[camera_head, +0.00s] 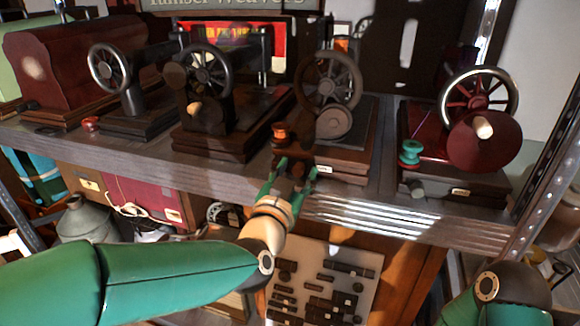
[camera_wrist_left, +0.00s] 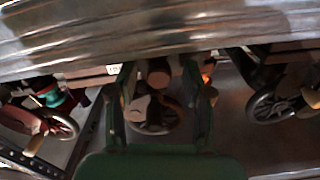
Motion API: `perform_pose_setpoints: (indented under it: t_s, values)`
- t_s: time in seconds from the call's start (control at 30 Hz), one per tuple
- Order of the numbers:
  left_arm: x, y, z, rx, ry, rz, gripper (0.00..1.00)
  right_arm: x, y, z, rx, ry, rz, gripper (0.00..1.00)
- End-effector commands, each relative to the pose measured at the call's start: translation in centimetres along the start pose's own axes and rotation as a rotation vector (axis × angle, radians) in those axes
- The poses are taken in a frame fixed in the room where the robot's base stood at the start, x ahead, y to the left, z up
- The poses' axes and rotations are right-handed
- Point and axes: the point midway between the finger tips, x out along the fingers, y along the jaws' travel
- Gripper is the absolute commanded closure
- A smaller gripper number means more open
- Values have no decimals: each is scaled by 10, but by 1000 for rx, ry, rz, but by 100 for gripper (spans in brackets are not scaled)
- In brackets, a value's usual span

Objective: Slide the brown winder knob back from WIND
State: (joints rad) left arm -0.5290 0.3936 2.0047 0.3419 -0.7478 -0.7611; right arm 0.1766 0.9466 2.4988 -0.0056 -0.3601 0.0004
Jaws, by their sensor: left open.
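The brown sewing machine (camera_head: 331,82) with a spoked wheel stands on the shelf, an orange spool (camera_head: 280,132) at its left side. My left gripper (camera_head: 293,171) is at the shelf's front edge, just in front of and below this machine's base. Its fingers are apart. In the left wrist view, where the scene is upside down, a rounded brown piece (camera_wrist_left: 158,72) shows between the open fingers (camera_wrist_left: 160,82); it may be the winder knob. I cannot tell if the fingers touch it. No WIND lettering is readable. My right gripper is out of view; only part of that arm shows.
The metal shelf (camera_head: 400,215) has a raised front edge close to my left gripper. A dark red machine (camera_head: 480,140) stands to the right, black machines (camera_head: 208,72) to the left. A panel of dark parts (camera_head: 325,275) is below the shelf.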

Motion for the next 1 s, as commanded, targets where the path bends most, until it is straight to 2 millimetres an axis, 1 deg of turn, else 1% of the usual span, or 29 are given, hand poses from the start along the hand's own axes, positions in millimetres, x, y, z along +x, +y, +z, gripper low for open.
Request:
perform_pose_setpoints:
  t_s: [0.03, 0.13, 0.4, 0.47, 0.7, 0.73, 1.0]
  values:
    - [4, 0, 0, 0, -1, 0, 49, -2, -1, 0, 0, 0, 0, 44]
    - [8, 0, 0, -1, -1, 0, 49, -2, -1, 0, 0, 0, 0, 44]
    - [9, 0, 1, -1, -1, 0, 49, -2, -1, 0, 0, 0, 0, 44]
    - [9, 0, 1, -1, -1, 0, 58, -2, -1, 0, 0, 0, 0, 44]
    - [9, 0, 0, -1, 0, -1, 98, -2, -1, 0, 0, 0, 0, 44]
    - [9, 0, 0, -1, 0, -1, 100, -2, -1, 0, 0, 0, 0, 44]
    - [8, -2, 1, -1, 0, -3, 100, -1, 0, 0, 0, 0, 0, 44]
